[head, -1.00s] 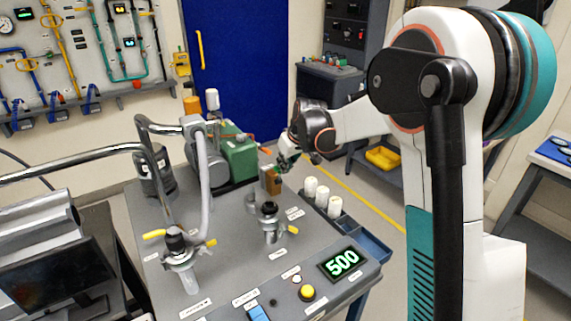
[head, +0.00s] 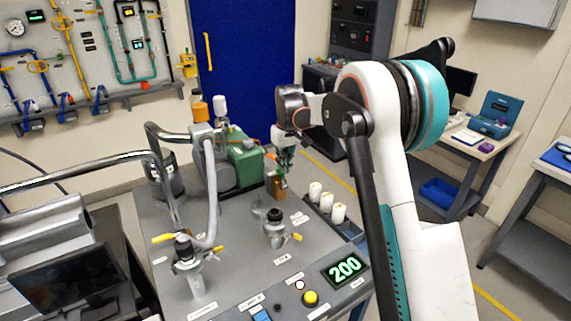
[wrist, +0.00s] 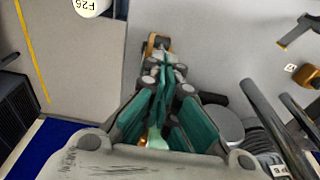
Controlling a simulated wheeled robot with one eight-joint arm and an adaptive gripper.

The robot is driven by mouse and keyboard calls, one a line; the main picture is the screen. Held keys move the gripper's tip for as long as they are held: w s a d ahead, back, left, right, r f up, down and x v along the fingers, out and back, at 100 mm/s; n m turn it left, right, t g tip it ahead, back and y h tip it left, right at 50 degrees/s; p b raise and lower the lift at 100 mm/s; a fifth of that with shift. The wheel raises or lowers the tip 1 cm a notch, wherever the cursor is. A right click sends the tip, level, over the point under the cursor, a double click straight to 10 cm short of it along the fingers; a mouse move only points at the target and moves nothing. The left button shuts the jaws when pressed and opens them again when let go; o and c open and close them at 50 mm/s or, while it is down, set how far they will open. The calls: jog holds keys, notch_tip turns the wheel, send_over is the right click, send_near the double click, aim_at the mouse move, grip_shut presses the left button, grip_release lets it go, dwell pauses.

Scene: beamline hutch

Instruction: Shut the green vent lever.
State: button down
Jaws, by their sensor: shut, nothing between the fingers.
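The brass-coloured vent valve block (head: 276,186) stands on the grey bench top, right of the green pump. It also shows in the wrist view (wrist: 151,42), just beyond my fingertips. My gripper (head: 281,171) points down over this block, its teal fingers closed together and empty. In the wrist view the gripper (wrist: 165,62) hides part of the block. I cannot make out the green lever apart from my teal fingers, nor tell whether they touch it or which way it lies.
The green pump (head: 245,163) stands close left of my gripper. White capped bottles (head: 327,201) stand to its right. Yellow-handled valves (head: 187,250) and a steel pipe (head: 90,172) occupy the bench's left.

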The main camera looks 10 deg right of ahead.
jog(key=shift+w, duration=0.2)
jog(key=shift+w+a+p, duration=0.15)
jog(key=shift+w+p, duration=0.15)
jog(key=shift+w+a+f, duration=0.1)
jog(key=shift+w, duration=0.15)
dwell(1.4)
